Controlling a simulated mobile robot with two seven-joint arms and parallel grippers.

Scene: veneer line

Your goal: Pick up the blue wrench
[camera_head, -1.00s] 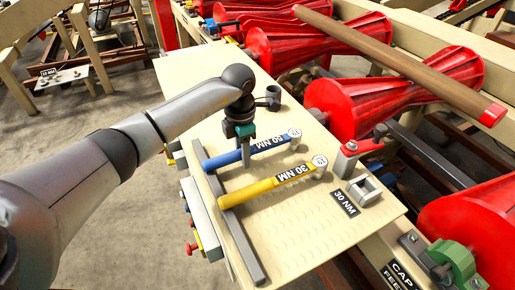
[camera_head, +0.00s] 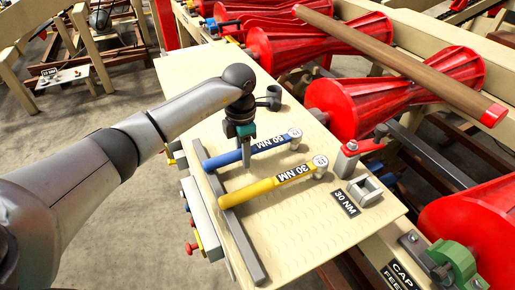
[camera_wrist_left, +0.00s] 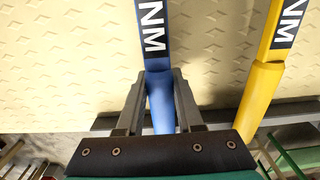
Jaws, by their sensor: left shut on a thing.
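The blue wrench (camera_head: 262,145), labelled 50 NM, lies across the table with its handle end on a grey bar (camera_head: 237,236) and its round head to the right. My left gripper (camera_head: 246,158) points down over the blue handle and is shut on it. In the left wrist view the two fingers (camera_wrist_left: 160,103) stand on either side of the blue handle (camera_wrist_left: 158,88). The yellow wrench (camera_head: 275,183), labelled 30 NM, lies beside it, nearer the front. My right gripper is not in view.
A 30 NM plate (camera_head: 344,202) and a grey metal block (camera_head: 365,190) lie right of the yellow wrench. A dark grey cup-like part (camera_head: 271,95) stands behind my gripper. Red rollers (camera_head: 345,105) run along the right. The table's front is clear.

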